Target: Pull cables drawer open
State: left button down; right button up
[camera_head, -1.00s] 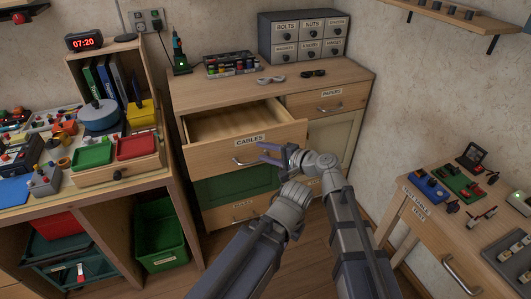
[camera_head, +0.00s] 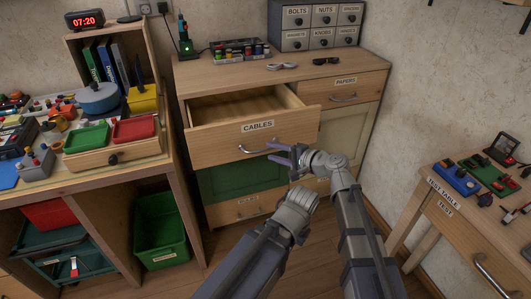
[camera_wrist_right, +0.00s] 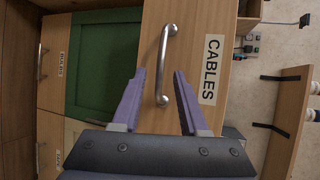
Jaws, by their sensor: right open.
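The cables drawer (camera_head: 230,150) stands pulled out from the wooden cabinet, its inside showing bare in the head view. Its front carries a CABLES label (camera_head: 258,126) and a metal bar handle (camera_head: 251,149). In the right wrist view the handle (camera_wrist_right: 166,62) runs upright in the picture, left of the label (camera_wrist_right: 210,69). My right gripper (camera_head: 270,152) is just in front of the drawer front, at the handle's right end. Its purple fingers are apart, one on each side of the handle's near end in the wrist view (camera_wrist_right: 160,75), not closed on it. My left gripper does not show.
A green panel (camera_head: 240,178) and a lower drawer (camera_head: 245,208) are below the open drawer. The papers drawer (camera_head: 365,90) at upper right is shut. A workbench with trays (camera_head: 135,130) stands left, and a test table (camera_head: 450,220) right. Floor shows between them.

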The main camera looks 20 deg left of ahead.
aim_at(266, 150)
jog(key=shift+b+x, duration=0.4)
jog(key=shift+x, duration=1.6)
grip_shut()
